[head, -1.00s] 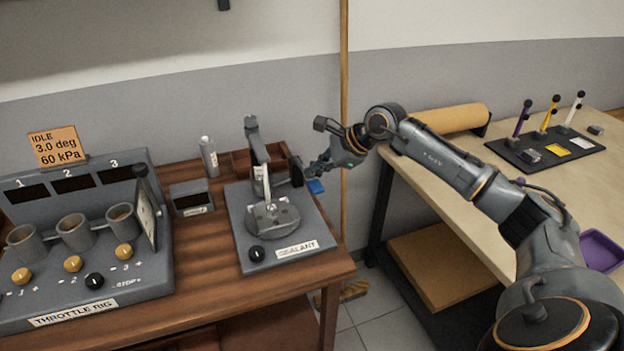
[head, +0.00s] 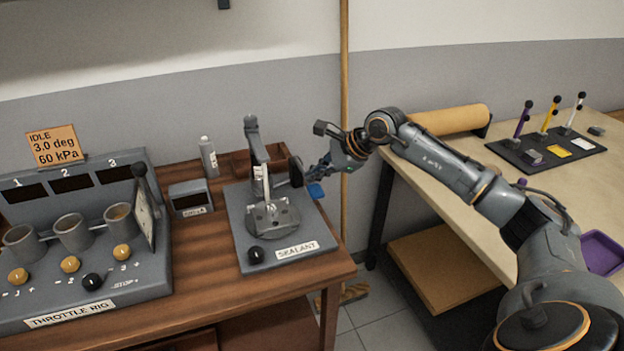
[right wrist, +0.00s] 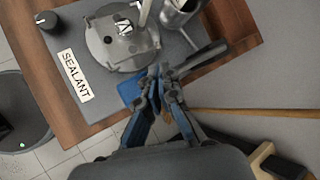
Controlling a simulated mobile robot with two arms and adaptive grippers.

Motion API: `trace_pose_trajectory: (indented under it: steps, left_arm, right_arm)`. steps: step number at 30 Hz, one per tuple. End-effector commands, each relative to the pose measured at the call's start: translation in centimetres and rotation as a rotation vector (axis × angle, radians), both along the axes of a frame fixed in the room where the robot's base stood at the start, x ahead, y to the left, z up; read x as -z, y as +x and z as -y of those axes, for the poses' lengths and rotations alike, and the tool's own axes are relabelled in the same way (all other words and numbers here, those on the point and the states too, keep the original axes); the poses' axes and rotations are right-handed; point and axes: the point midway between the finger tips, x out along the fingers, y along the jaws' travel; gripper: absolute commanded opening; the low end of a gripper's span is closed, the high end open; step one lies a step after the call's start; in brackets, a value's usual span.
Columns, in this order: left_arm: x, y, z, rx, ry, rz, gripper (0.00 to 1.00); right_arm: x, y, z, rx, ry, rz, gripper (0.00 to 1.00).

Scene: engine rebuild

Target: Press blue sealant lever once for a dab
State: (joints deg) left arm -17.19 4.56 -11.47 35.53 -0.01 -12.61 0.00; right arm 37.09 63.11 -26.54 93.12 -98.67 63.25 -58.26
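The grey sealant station (head: 238,235) stands on the wooden bench in the head view, with a round metal disc (head: 272,218) and an upright dispenser post (head: 256,145). Its blue lever (head: 316,190) sticks out at the right side. In the right wrist view the blue lever (right wrist: 131,88) lies just left of my fingertips. My right gripper (head: 320,170) is just above the lever in the head view. Its fingers (right wrist: 160,72) look shut with nothing between them. I cannot tell whether they touch the lever. My left gripper is not in view.
The throttle rig (head: 70,314) stands at the left of the bench, with a small display box (head: 190,198) and a bottle (head: 208,157) nearby. A thin vertical pole (head: 345,100) stands behind my right gripper. A second table (head: 468,168) is at the right.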

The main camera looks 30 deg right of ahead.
Motion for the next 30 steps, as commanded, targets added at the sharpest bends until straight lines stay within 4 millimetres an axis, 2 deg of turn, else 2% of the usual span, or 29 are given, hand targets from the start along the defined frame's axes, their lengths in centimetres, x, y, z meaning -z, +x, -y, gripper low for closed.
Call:
trace_pose_trajectory:
  steps: [30]
  left_arm:
    - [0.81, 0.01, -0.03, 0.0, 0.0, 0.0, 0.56]
  right_arm:
    - [1.23, -0.24, -0.1, -0.003, -0.001, -0.009, 0.0]
